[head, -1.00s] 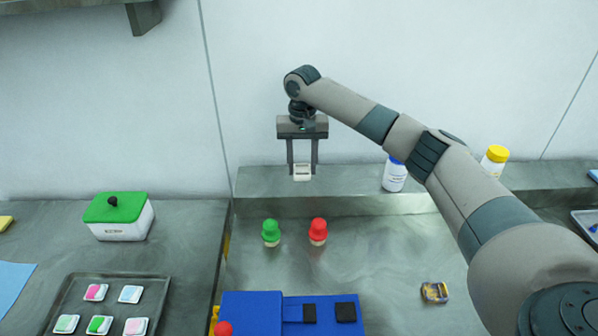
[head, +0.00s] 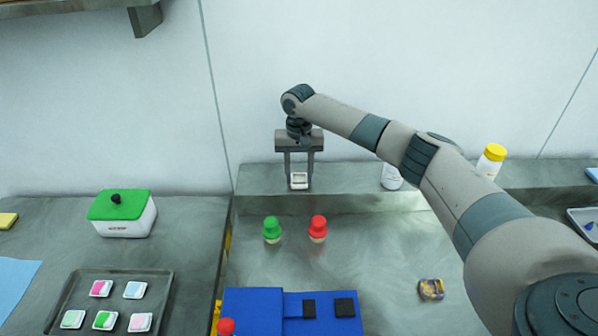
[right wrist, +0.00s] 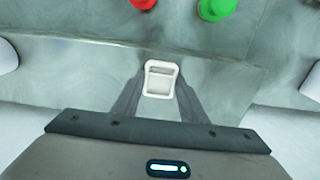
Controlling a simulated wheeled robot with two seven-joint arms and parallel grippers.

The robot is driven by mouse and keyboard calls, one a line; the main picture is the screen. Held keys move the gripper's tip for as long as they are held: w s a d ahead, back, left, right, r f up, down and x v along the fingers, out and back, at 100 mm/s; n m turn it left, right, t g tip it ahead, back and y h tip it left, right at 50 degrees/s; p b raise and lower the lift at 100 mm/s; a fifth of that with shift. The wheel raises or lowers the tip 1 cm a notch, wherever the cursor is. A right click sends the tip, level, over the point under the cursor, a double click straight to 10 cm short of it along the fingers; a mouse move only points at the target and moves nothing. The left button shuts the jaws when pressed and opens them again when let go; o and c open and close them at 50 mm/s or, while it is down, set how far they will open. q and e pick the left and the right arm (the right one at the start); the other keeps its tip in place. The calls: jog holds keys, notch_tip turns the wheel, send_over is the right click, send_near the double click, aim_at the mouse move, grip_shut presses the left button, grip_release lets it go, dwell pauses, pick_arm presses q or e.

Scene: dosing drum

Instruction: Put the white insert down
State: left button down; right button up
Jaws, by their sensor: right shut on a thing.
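The white insert (head: 299,181) is a small white frame-like piece held between the fingers of my right gripper (head: 299,178). In the head view it is in front of or over the grey raised ledge (head: 350,203) at the back of the bench. I cannot tell whether it touches the ledge. In the right wrist view the insert (right wrist: 160,79) sits between the two fingertips, and grey surface shows around it. My right gripper is shut on it. My left gripper is not in view.
A green-topped peg (head: 272,229) and a red-topped peg (head: 318,228) stand in front of the ledge. A blue fixture (head: 255,305) is nearer. White bottles, one yellow-capped (head: 491,160), stand to the right. A tray (head: 78,290) of coloured pieces and a green-lidded box (head: 125,222) are left.

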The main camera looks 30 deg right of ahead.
aim_at(299, 181)
jog(key=shift+f, duration=0.1)
jog(key=o, duration=1)
jog(key=shift+r+b, duration=1.7)
jog(key=shift+r, duration=4.45)
